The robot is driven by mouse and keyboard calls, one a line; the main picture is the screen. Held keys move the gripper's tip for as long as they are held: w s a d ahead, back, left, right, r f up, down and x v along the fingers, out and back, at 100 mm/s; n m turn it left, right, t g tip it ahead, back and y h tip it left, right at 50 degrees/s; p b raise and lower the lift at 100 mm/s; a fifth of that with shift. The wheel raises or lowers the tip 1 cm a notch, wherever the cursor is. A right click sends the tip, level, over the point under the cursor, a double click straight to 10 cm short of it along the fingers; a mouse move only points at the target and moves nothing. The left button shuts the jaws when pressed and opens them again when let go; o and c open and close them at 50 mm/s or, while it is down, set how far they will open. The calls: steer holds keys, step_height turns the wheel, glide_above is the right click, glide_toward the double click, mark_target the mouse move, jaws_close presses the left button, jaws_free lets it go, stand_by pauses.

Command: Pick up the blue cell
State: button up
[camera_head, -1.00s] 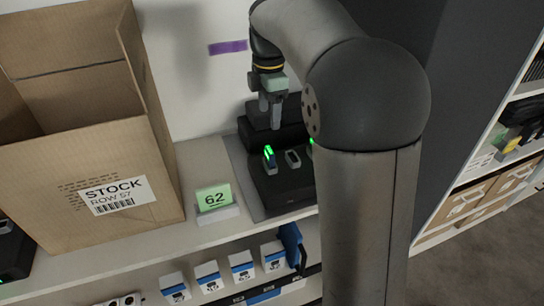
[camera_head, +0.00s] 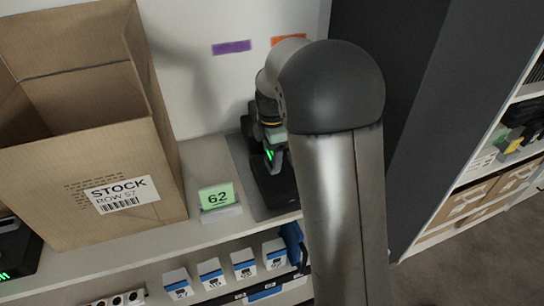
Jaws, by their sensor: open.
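A black charging dock (camera_head: 274,190) stands on the shelf at centre, partly behind my arm. A small green light (camera_head: 269,155) glows at its top, where a cell stood in the earlier frame; I cannot make out the cell's blue colour now. My gripper (camera_head: 277,158) is open, low over the dock and right at the green light. I cannot tell whether its fingers are around the cell or beside it, or whether they touch it. My arm hides the dock's right part.
A large open carton (camera_head: 150,185) stands to the left, with a green "62" sign (camera_head: 216,197) between it and the dock. Several small white-and-blue boxes (camera_head: 243,264) line the shelf below. A dark panel (camera_head: 410,110) rises at right.

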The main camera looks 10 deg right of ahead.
steer(key=c, duration=1.3)
steer(key=shift+r, duration=0.45)
step_height(320, 180, up, 2)
steer(key=shift+r, duration=0.15)
steer(key=s+a+r+b, duration=0.1)
steer(key=s+a+r, duration=0.1)
steer(key=s+r, duration=0.1)
steer(key=s+a+r+b, duration=0.1)
steer(key=s+a+r, duration=0.1)
steer(key=s, duration=0.3)
steer(key=s+a+r+b, duration=0.1)
steer(key=s+a+r, duration=0.1)
steer(key=s+r, duration=0.2)
steer(key=shift+s+a+r, duration=0.2)
steer(key=shift+s+r, duration=0.05)
steer(key=shift+r, duration=0.15)
steer(key=shift+a, duration=0.1)
